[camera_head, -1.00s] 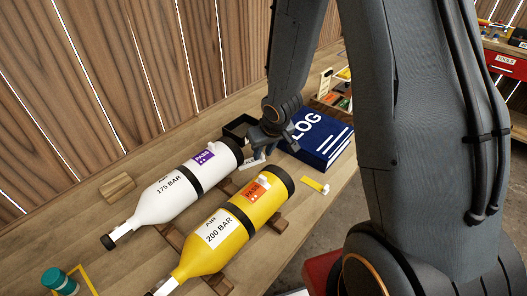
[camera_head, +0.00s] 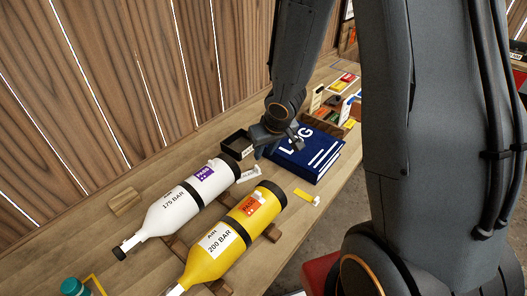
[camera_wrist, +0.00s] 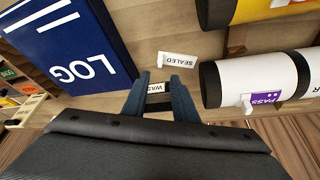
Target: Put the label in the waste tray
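A small white label reading SEALED (camera_wrist: 178,60) lies on the bench beside the base of the white cylinder. The head view also shows this label (camera_head: 249,174). The black waste tray (camera_head: 237,144) stands on the bench near the wall, behind the label. In the wrist view, part of its WAS... marking (camera_wrist: 156,87) shows between my fingers; the rest of the tray is mostly hidden. My gripper (camera_wrist: 164,77) is open and empty, its fingers apart. In the head view, my gripper (camera_head: 276,151) is between the tray and the blue log book.
The blue LOG book (camera_head: 307,152) lies right of my gripper. A white cylinder (camera_head: 185,203) and a yellow cylinder (camera_head: 228,240) lie in front. A yellow tag (camera_head: 307,196) lies near the bench edge. A wooden organiser (camera_head: 335,108) stands farther back.

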